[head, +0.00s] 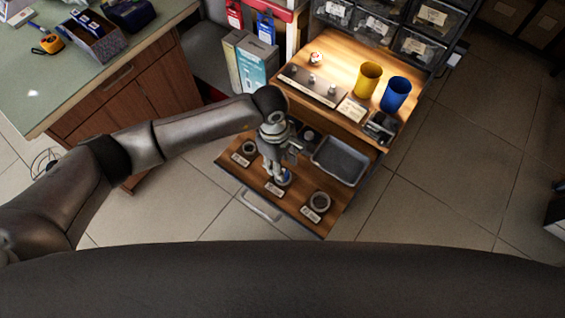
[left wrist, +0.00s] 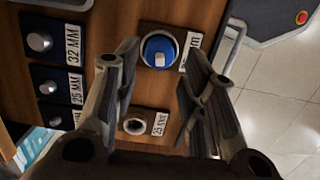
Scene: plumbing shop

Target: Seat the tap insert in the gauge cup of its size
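A round blue tap insert (left wrist: 158,50) with a pale stripe across its top sits in a dark gauge cup on the wooden drawer board, in the left wrist view. Its label is partly hidden by a finger, so its size cannot be read. In the head view the blue insert (head: 284,179) is at the middle cup. My left gripper (left wrist: 162,52) is over it with a finger on each side, open and apart from it. An empty cup marked 25 mm (left wrist: 133,123) lies beside it. Other cups (head: 249,147) (head: 320,201) stand at the board's ends. My right gripper is out of view.
A grey tray (head: 340,160) lies on the board right of the gripper. The shelf behind holds a post strip (head: 312,86), a yellow cup (head: 367,79) and a blue cup (head: 396,94). A drawer handle (head: 258,207) juts out in front. The floor to the right is clear.

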